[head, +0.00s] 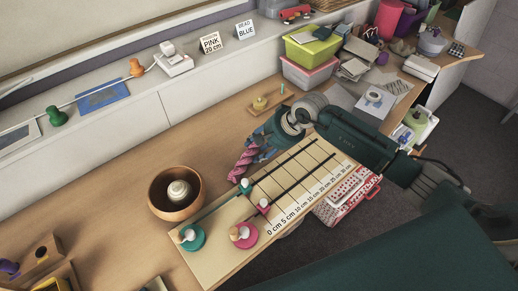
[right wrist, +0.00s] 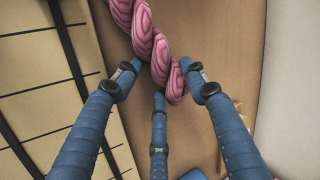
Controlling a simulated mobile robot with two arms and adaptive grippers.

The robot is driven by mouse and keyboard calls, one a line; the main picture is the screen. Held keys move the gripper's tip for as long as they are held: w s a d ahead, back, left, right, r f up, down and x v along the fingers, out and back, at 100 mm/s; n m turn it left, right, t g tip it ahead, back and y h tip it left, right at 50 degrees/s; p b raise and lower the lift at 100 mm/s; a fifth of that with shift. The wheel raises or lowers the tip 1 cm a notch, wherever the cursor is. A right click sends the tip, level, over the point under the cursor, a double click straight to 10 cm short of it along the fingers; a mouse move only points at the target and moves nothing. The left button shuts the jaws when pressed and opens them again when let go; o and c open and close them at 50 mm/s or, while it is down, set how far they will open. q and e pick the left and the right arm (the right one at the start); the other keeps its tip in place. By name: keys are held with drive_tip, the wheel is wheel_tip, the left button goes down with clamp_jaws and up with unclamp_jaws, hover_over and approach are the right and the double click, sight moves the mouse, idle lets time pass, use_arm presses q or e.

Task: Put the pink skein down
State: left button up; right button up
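The pink skein (head: 244,164) is a twisted bundle beside the upper left edge of the ruled measuring board (head: 200,267). In the right wrist view the skein (right wrist: 152,42) runs from the top edge down between my fingertips. My right gripper (head: 266,146), with blue fingers, is closed around the skein's near end. In the right wrist view the fingertips of this gripper (right wrist: 160,80) lie close against it on several sides. Whether the skein's far end touches the table cannot be told. My left gripper is not in view.
A wooden bowl (head: 156,205) with a pale ball stands left of the board. Teal (head: 193,242) and pink (head: 244,241) round pieces sit on the board's near end. A small yellowish object (head: 260,103) stands behind the gripper. Bare wooden table (head: 110,232) lies at left.

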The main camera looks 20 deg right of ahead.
drive_tip(key=shift+s+f, duration=0.4)
drive_tip(key=shift+f, duration=0.25)
drive_tip(key=shift+r+p, duration=0.3)
drive_tip(key=shift+p, duration=0.15)
drive_tip(key=shift+w+r+p, duration=0.15)
drive_tip(key=shift+r+p, duration=0.25)
drive_tip(key=shift+p, duration=0.2)
drive_tip(key=b+v, duration=0.2)
drive_tip(key=v, duration=1)
drive_tip(key=shift+w+r, duration=0.15)
drive_tip(key=shift+w, duration=0.15)
